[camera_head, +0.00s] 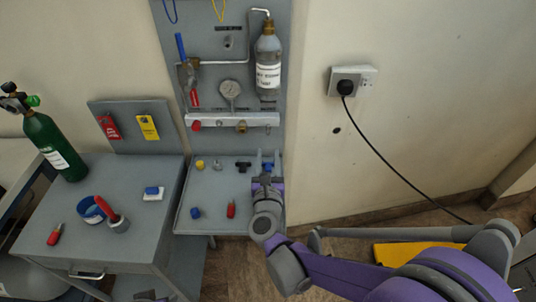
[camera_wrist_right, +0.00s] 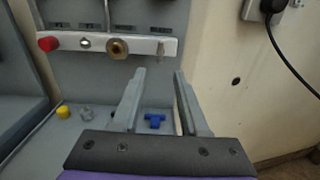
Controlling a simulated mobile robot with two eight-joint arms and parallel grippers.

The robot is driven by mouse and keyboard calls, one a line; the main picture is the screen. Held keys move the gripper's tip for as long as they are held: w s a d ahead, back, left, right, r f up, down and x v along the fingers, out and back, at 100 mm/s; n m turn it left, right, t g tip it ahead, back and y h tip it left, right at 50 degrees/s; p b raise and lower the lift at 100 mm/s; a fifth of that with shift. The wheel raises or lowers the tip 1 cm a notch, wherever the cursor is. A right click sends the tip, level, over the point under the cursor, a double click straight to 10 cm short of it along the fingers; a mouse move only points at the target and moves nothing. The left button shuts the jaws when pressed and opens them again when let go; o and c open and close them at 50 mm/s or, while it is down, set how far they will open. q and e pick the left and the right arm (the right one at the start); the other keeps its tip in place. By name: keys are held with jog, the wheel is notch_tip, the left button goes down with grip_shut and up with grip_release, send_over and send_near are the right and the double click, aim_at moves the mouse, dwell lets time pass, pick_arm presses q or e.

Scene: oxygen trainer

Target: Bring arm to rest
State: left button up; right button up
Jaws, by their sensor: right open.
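My right arm, purple and grey, reaches in from the lower right in the head view. Its gripper (camera_head: 268,162) is over the right end of the small grey shelf below the panel. In the right wrist view the two grey fingers of this gripper (camera_wrist_right: 160,98) stand apart with nothing held between them. My left gripper is not in view.
The upright panel (camera_head: 215,75) holds a bottle (camera_head: 268,62), a gauge (camera_head: 230,90) and a manifold bar (camera_head: 232,120). Small fittings lie on the shelf (camera_head: 210,222). A green cylinder (camera_head: 54,147) stands on the left table (camera_head: 135,225). A black cable (camera_head: 382,155) hangs from the wall socket.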

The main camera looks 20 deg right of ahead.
jog(key=s+a+r+n+g+y+p, duration=0.2)
jog(key=s+a+n+y, duration=0.15)
jog(key=n, duration=0.85)
jog(key=s+a+r+n+g+y+p, duration=0.25)
jog(key=s+n+y, duration=0.2)
jog(key=n, duration=0.75)
jog(key=s+d+f+n+g+h+p, duration=0.1)
jog(key=s+d+f+n+g, duration=0.2)
jog(key=s+n, duration=0.4)
jog(key=s+d+f+n+g+h+p, duration=0.2)
jog(key=s+d+f+n+g, duration=0.1)
jog(key=s+n, duration=0.5)
jog(key=s+d+g, duration=0.1)
jog(key=s+d, duration=0.1)
jog(key=shift+d, duration=0.3)
jog(key=shift+g, duration=0.25)
